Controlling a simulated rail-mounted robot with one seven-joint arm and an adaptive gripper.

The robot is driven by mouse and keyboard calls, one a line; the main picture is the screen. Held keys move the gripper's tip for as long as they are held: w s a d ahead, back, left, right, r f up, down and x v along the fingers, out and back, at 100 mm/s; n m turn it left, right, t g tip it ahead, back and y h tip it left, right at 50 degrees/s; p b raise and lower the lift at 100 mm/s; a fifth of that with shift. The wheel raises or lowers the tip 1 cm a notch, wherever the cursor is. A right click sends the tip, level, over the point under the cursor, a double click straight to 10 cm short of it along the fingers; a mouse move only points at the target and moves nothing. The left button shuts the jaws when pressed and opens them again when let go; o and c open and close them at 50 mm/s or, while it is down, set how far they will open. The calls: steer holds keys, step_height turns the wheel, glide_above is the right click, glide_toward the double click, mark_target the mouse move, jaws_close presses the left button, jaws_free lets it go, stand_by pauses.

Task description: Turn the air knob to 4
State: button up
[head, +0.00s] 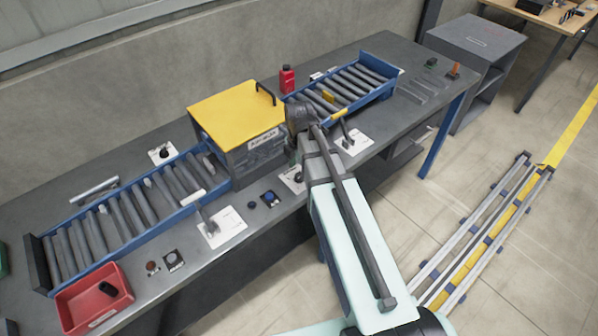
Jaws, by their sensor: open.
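My gripper (292,152) is at the end of my arm, over the middle of the bench in front of the grey box with the yellow lid. It is open, but its fingers are small, dark and mostly hidden by my wrist. A white plate (291,178) lies just below it, partly covered by my arm; whether a knob sits on it is hidden. Another white plate with a dark knob (162,153) is behind the left conveyor. No label can be read, so I cannot tell which control is the air knob or what it is set to.
The yellow-lidded box (235,105) stands between the left roller conveyor (125,215) and right roller conveyor (340,90). Levers stand on white plates at front left (222,228) and right (353,142). A red tray (92,300) is front left; a red bottle (287,78) stands behind.

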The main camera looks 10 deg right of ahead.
mark_target(299, 176)
steer(key=shift+f+p, duration=0.3)
steer(key=shift+f, duration=1.3)
jaws_close()
